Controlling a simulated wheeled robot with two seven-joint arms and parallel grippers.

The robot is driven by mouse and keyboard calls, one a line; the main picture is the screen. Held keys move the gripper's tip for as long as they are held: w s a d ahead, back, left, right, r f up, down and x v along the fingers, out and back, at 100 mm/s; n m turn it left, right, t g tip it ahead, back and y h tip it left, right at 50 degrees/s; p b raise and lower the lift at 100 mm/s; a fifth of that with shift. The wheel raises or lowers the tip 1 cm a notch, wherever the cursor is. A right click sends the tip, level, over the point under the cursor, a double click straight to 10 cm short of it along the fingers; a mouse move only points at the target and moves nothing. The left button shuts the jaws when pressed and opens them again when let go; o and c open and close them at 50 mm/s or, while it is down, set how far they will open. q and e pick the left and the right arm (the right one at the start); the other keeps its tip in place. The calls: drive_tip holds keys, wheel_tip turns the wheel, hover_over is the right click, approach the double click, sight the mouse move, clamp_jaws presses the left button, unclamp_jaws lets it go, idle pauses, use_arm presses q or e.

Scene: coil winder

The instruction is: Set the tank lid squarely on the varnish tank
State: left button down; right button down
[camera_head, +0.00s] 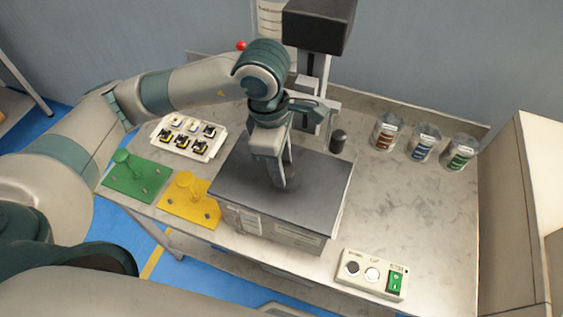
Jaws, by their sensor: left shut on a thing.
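The varnish tank (282,232) is a grey metal box with labels on its front, standing at the middle front of the bench. The tank lid (305,205) is a flat dark grey plate that covers the tank's top. Its edges look roughly in line with the tank's walls; I cannot tell whether a small gap is left beneath it. My left gripper (280,180) points down over the lid's middle and is shut on the lid. The part it grips is hidden by the fingers. My right gripper is not in view.
A white tray (157,132) of small coils, a green fixture (135,180) and a yellow one (187,205) stand left. A dark-headed machine (318,27) stands behind, with a dark cylinder (338,141). Three tins (423,146) and a control box (372,274) lie right. Bench between them is clear.

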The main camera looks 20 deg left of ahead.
use_arm(q)
drive_tip(key=shift+f, duration=0.15)
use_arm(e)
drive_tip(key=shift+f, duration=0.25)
use_arm(q)
drive_tip(key=c, duration=1)
unclamp_jaws()
drive_tip(key=shift+c, duration=0.2)
drive_tip(key=shift+r+b, duration=0.3)
drive_tip(key=shift+r, duration=0.25)
drive_tip(key=r, duration=0.3)
drive_tip(key=shift+a+r+b, duration=0.2)
drive_tip(key=shift+r+b, duration=0.05)
drive_tip(key=shift+b, duration=0.15)
wheel_tip(320, 180, up, 13)
drive_tip(key=a+b, duration=0.1)
drive_tip(key=b, duration=0.1)
drive_tip(key=shift+a, duration=0.3)
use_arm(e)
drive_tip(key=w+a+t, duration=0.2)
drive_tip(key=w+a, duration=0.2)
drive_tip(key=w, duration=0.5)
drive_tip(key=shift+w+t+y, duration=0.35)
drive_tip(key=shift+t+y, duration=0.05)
